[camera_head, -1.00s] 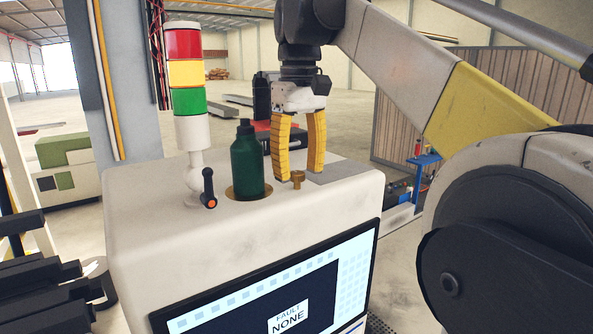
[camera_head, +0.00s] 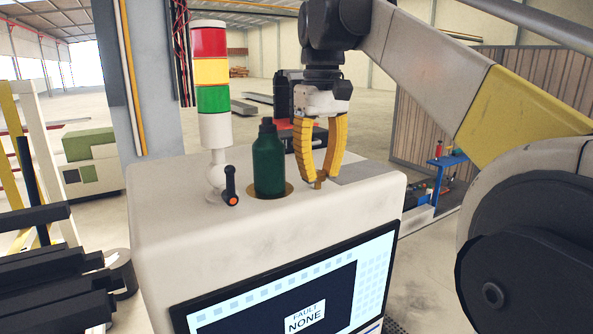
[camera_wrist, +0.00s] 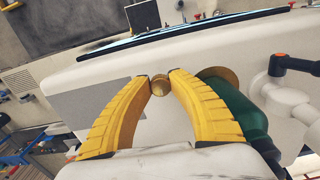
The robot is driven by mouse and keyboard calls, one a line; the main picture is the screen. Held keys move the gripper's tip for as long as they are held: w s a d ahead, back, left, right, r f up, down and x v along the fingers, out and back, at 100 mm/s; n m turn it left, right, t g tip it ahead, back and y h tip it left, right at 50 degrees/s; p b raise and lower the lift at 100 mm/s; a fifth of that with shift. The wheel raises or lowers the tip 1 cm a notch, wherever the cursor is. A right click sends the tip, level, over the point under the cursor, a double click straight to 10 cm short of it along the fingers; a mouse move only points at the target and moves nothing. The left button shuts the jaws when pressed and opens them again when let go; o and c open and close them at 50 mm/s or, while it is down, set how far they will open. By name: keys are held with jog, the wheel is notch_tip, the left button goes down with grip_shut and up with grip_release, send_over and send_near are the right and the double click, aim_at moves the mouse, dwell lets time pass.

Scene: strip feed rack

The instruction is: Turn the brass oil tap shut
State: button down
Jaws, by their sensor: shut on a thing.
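The small brass oil tap (camera_head: 319,184) stands on the top of the white machine cabinet (camera_head: 165,240), right of the green bottle. In the wrist view the tap (camera_wrist: 160,85) sits between the tips of the two yellow fingers. My gripper (camera_head: 320,178) points down and is shut on the tap, with a fingertip on each side of it. It also shows in the wrist view (camera_wrist: 159,79). The fingertips hide part of the tap in the head view. How far the tap is turned cannot be told.
A dark green bottle (camera_head: 268,162) stands in a brass ring close left of my fingers. A black lever with an orange end (camera_head: 231,188) and a red, yellow and green signal tower (camera_head: 212,85) stand further left. A screen (camera_head: 290,285) on the front reads FAULT NONE.

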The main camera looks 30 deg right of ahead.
jog(key=m, duration=0.4)
jog(key=shift+m+p, duration=0.3)
jog(key=m, duration=0.4)
jog(key=shift+a+m, duration=0.15)
jog(key=shift+m, duration=0.15)
jog(key=m, duration=0.4)
jog(key=shift+w+p, duration=0.1)
jog(key=shift+p, duration=0.25)
jog(key=shift+w+m, duration=0.1)
jog(key=shift+m, duration=2)
jog(key=c, duration=1.2)
grip_release()
